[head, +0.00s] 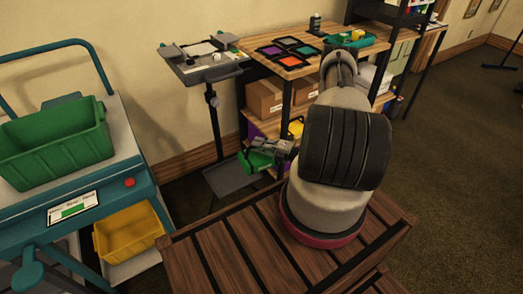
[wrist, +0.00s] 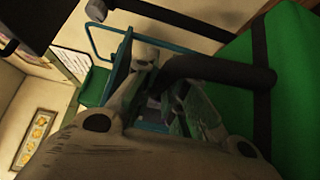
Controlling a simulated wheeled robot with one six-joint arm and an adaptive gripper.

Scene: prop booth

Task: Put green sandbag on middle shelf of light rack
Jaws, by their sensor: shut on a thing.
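My gripper (head: 276,146) is shut on the green sandbag (head: 257,161), which hangs in front of the rack, clear of the shelves. In the wrist view the green sandbag (wrist: 300,115) fills the right side, and its dark handle runs between the fingers of my gripper (wrist: 172,90). The light wooden rack (head: 292,72) with black posts stands behind my arm. Its shelf below the top (head: 312,108) holds cardboard boxes (head: 265,98). My arm hides much of the rack's middle and right.
The rack top carries colored swatches (head: 288,50), a dark bottle (head: 315,24) and a green item (head: 352,39). A stand with a small tray (head: 205,68) is left of the rack. A teal cart (head: 120,165) with a green bin (head: 55,145) and yellow bin (head: 128,230) stands left.

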